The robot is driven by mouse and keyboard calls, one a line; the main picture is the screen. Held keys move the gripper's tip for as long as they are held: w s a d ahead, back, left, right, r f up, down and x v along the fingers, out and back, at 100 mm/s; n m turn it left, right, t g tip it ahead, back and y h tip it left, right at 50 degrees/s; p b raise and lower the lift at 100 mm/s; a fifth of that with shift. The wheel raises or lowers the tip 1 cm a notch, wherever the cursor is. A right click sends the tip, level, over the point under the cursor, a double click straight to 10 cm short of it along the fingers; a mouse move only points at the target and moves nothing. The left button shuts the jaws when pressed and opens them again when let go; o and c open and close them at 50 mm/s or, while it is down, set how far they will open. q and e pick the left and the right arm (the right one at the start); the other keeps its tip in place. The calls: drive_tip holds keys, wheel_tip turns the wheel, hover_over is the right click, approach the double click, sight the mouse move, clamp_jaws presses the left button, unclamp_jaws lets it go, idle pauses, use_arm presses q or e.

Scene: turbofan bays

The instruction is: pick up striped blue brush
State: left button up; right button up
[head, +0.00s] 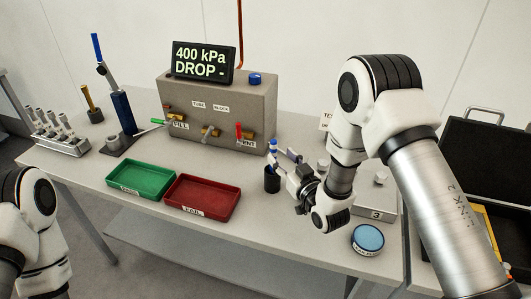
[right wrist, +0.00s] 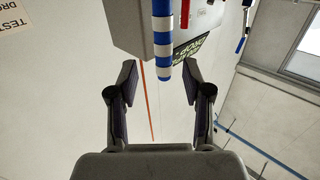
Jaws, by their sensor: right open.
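The striped blue brush (head: 272,143) stands in a dark cup (head: 272,182) near the front of the table; only its top shows above the rim. In the right wrist view, its blue-and-white banded handle (right wrist: 162,42) reaches down from the top edge, its end in line with the gap between my fingers. My right gripper (head: 287,158) is open and close to the brush's right side in the head view. Its open fingers also show in the right wrist view (right wrist: 160,84), with no finger seen touching the handle. My left arm shows at the lower left, its gripper out of frame.
A red tray (head: 202,197) and a green tray (head: 140,180) lie left of the cup. The grey valve block (head: 215,108) with its display (head: 203,62) stands behind. A round blue-topped tin (head: 368,240) and a grey box (head: 376,197) are to the right.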

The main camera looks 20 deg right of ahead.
sight(275, 148)
drive_tip(key=shift+a+r+p, duration=0.2)
drive_tip(key=shift+r+p, duration=0.35)
drive_tip(key=shift+r, duration=0.05)
drive_tip(key=shift+a+r+p, duration=0.2)
drive_tip(key=shift+r+p, duration=0.3)
drive_tip(key=shift+r, duration=0.1)
drive_tip(key=shift+w+a+p, duration=0.15)
drive_tip(key=shift+w+p, duration=0.4)
drive_tip(key=shift+w, duration=0.2)
drive_tip(key=w, duration=0.1)
drive_tip(key=w+f, duration=0.1)
drive_tip(key=w, duration=0.1)
drive_tip(key=shift+w+a+f, duration=0.1)
drive_tip(key=shift+w+f, duration=0.1)
drive_tip(key=shift+f, duration=0.1)
drive_tip(key=shift+w+f, duration=0.2)
drive_tip(key=shift+s+r, duration=0.1)
drive_tip(key=shift+r, duration=0.05)
drive_tip(key=shift+s+r, duration=0.15)
drive_tip(key=shift+s, duration=0.1)
drive_tip(key=c, duration=0.5)
drive_tip(key=shift+s+r, duration=0.1)
drive_tip(key=shift+s, duration=0.05)
clamp_jaws()
use_arm(q)
drive_tip(key=r, duration=0.1)
drive_tip(key=s+r, duration=0.2)
drive_tip(key=r, duration=0.1)
drive_tip(key=shift+r, duration=0.1)
